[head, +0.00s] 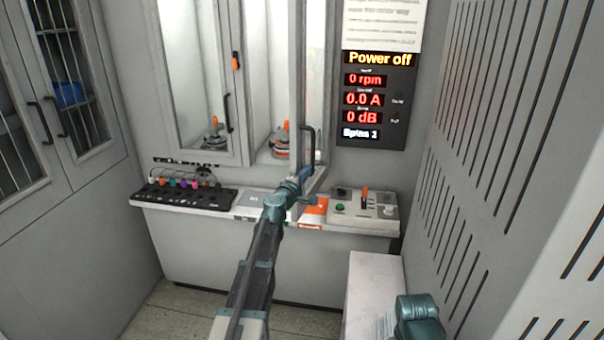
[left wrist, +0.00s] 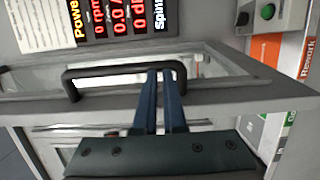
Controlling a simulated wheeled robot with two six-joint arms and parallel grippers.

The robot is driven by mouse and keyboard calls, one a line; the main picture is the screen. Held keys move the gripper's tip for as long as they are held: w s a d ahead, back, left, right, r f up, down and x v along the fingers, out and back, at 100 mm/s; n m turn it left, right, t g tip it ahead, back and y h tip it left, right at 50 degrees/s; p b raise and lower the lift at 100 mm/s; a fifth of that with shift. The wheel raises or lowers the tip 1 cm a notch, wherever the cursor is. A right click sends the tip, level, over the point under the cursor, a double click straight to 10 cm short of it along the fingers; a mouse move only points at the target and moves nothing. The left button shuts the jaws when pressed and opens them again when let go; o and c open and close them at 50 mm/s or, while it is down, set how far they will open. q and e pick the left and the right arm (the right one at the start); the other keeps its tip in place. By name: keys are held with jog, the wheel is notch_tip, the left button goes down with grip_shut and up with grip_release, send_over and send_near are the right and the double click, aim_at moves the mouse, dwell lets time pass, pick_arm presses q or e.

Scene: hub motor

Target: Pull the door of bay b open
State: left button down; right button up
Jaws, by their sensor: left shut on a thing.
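The bay on the right of the test cabinet has a glazed door that stands partly open, swung out toward me and nearly edge-on (head: 297,70). I take it for bay b; I cannot read a label. Its black bar handle (head: 309,140) is upright in the head view and lies across the left wrist view (left wrist: 100,72). My left gripper (head: 308,172) is at the handle's lower part; in the left wrist view its two blue fingers (left wrist: 166,78) close around the bar near its right end. My right gripper is out of view; a teal link of my arm shows at bottom right.
The left bay's door (head: 205,80) looks shut. A ledge below carries a black strip with coloured knobs (head: 185,194) and a switch panel (head: 362,203). A display (head: 375,98) reads "Power off". A white-topped block (head: 372,280) stands in front at right.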

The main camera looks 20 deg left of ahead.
pick_arm(q)
jog(key=w+d, duration=0.2)
jog(key=d, duration=0.6)
jog(key=shift+w+d, duration=0.2)
jog(key=shift+w, duration=0.2)
jog(key=shift+s+a, duration=0.1)
jog(key=shift+s, duration=0.1)
